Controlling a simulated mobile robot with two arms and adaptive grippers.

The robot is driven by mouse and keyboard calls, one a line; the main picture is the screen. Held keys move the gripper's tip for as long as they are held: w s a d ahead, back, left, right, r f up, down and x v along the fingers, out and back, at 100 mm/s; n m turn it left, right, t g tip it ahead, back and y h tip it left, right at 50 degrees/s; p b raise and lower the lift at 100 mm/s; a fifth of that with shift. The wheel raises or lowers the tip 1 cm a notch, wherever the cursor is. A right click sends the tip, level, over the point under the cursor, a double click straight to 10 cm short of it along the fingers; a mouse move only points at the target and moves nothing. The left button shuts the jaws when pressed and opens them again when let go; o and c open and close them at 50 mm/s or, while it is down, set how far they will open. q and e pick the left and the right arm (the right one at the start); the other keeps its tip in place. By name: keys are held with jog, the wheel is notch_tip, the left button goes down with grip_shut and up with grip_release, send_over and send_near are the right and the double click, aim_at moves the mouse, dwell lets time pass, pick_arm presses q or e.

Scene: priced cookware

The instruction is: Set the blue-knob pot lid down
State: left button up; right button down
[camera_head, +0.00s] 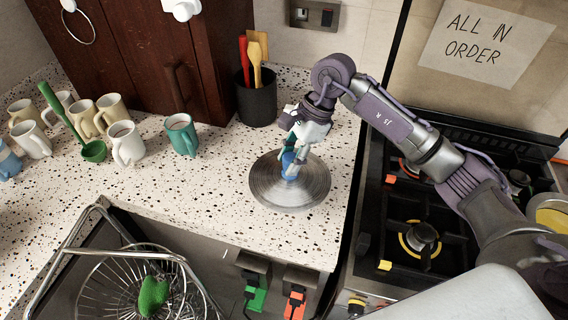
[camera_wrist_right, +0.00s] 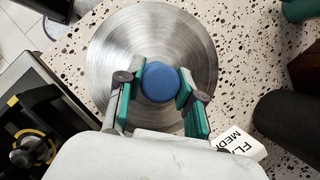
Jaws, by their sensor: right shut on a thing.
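The pot lid (camera_head: 262,192) is a round brushed-metal disc with a blue knob (camera_head: 288,164). It is level, knob up, at the counter's right part near the stove. My right gripper (camera_head: 292,157) is over its middle, shut on the blue knob. In the right wrist view the lid (camera_wrist_right: 120,50) fills the upper middle, and the green-padded fingers of the gripper (camera_wrist_right: 160,92) flank the knob (camera_wrist_right: 159,77). I cannot tell whether the lid touches the counter or hangs just above it. My left gripper is not in view.
A black utensil holder (camera_head: 257,103) stands behind the lid, and a teal mug (camera_head: 181,138) to the left. Several mugs crowd the far left. A gas stove (camera_head: 400,225) lies right and a wire basket (camera_head: 135,280) front left. The speckled counter (camera_head: 190,205) left of the lid is clear.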

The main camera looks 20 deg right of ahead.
jog(key=shift+w+a+f, duration=0.4)
jog(key=shift+a+f, duration=0.05)
jog(key=shift+a, duration=0.15)
notch_tip(320, 180, down, 3)
jog(key=shift+f+p, duration=0.1)
jog(key=shift+p, duration=0.8)
jog(key=shift+f, duration=0.35)
jog(key=shift+f, duration=0.1)
jog(key=shift+f, duration=0.1)
jog(key=c, duration=0.7)
grip_release()
jog(key=shift+c, duration=0.2)
